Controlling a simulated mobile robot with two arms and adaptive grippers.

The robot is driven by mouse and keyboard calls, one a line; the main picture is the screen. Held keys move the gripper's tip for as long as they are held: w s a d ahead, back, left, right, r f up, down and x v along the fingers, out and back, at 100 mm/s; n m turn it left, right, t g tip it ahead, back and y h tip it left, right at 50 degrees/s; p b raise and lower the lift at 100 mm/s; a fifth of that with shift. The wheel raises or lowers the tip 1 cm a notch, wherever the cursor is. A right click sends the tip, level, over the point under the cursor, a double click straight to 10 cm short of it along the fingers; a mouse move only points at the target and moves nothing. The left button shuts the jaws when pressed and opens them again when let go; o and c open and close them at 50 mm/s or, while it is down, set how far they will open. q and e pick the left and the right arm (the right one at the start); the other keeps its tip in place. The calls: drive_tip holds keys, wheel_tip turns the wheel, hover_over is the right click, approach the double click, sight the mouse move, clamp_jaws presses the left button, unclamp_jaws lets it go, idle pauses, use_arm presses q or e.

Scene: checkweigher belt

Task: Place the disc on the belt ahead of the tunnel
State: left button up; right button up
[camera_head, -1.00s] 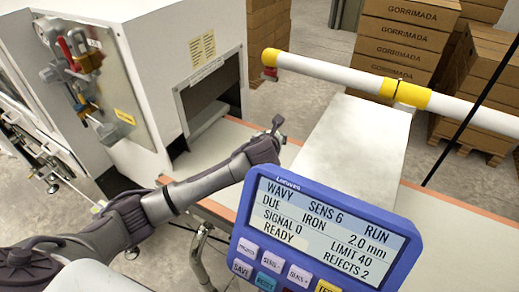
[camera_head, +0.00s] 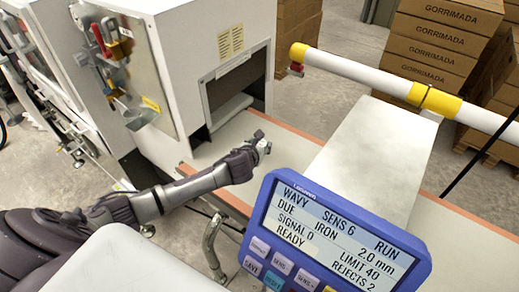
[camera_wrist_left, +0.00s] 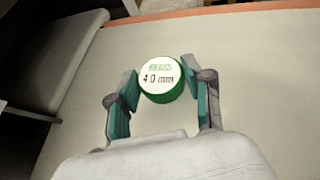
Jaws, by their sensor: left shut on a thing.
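The disc (camera_wrist_left: 160,79) is a short round piece with a green rim and a white face marked in green and "4.0 mm". It sits between the teal fingertips of my left gripper (camera_wrist_left: 160,84), which is shut on it. In the head view my left gripper (camera_head: 262,145) is over the pale belt (camera_head: 228,133), in front of the dark tunnel opening (camera_head: 236,84) in the white machine. The disc is too small to make out clearly there. I cannot tell whether it touches the belt. My right gripper is not in view.
A blue display unit (camera_head: 335,235) reading "READY" stands in the near foreground. A pale flat-topped panel (camera_head: 375,150) and a white and yellow bar (camera_head: 360,77) lie to the right. Stacked cartons (camera_head: 430,45) stand behind. Locks hang on the machine's left side.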

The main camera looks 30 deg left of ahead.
use_arm(q)
wheel_tip(320, 180, down, 2)
drive_tip(key=shift+f, duration=0.35)
drive_tip(key=o, duration=1.1)
drive_tip(key=shift+f, duration=0.1)
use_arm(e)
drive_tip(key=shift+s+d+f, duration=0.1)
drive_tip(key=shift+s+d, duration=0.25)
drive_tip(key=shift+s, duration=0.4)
use_arm(q)
drive_tip(key=shift+r, duration=0.2)
drive_tip(key=v, duration=1.2)
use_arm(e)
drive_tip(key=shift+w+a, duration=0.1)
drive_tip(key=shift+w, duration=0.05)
use_arm(q)
drive_tip(key=shift+f, duration=0.1)
